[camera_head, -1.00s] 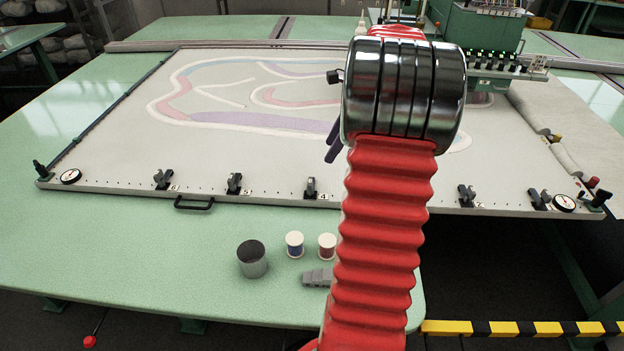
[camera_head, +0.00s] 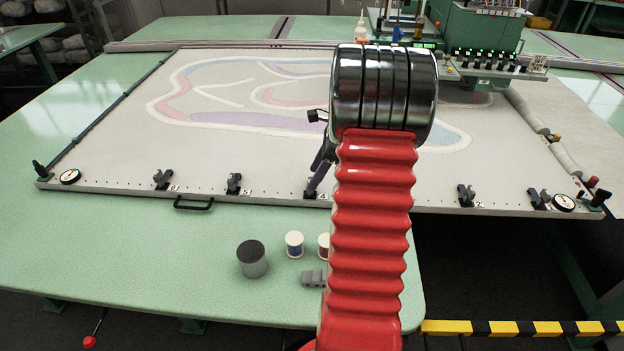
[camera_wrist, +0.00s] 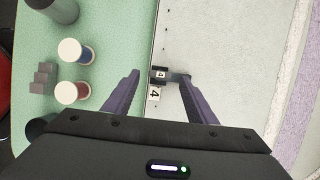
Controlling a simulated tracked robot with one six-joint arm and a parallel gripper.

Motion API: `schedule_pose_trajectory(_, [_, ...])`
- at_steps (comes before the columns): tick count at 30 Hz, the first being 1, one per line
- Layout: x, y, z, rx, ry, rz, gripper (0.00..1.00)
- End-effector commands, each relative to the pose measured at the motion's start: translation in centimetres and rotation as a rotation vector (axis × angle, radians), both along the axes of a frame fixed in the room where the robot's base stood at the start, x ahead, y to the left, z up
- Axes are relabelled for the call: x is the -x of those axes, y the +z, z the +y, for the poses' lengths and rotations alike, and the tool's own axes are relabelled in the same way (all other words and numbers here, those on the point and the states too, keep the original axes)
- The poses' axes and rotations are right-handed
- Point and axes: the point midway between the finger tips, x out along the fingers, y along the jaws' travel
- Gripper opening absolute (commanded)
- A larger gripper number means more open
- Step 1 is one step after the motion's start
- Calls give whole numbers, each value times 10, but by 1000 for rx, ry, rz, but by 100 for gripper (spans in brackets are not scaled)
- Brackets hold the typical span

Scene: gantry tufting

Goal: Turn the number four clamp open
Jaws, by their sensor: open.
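The number four clamp (camera_wrist: 160,74) is small and dark, on the front edge of the pale frame board, with a "4" label (camera_wrist: 154,94) beside it in the wrist view. Its dark lever reaches right, toward the right finger; I cannot tell whether they touch. My gripper (camera_wrist: 159,76) is open, its two purple fingers on either side of the clamp with a gap between them. In the head view my gripper (camera_head: 315,184) is down at the clamp (camera_head: 310,196), partly hiding it; my red arm covers the area to the right.
Other clamps (camera_head: 162,180) (camera_head: 234,184) (camera_head: 466,196) stand along the same edge. Thread spools (camera_head: 294,244), a dark-topped can (camera_head: 252,259) and a grey stepped block (camera_head: 314,278) lie on the green table in front. A black handle (camera_head: 194,204) sticks out of the board's front.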

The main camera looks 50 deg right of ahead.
Motion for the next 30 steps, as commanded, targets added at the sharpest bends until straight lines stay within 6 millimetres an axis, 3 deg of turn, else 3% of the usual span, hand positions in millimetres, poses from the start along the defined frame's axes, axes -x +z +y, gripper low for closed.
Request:
schedule_pose_trajectory(7, [-7, -24, 6, 0, 1, 1, 52])
schedule_pose_trajectory(17, [-9, -26, 7, 0, 1, 0, 52])
schedule_pose_trajectory(30, [-8, -26, 7, 0, 1, 0, 21])
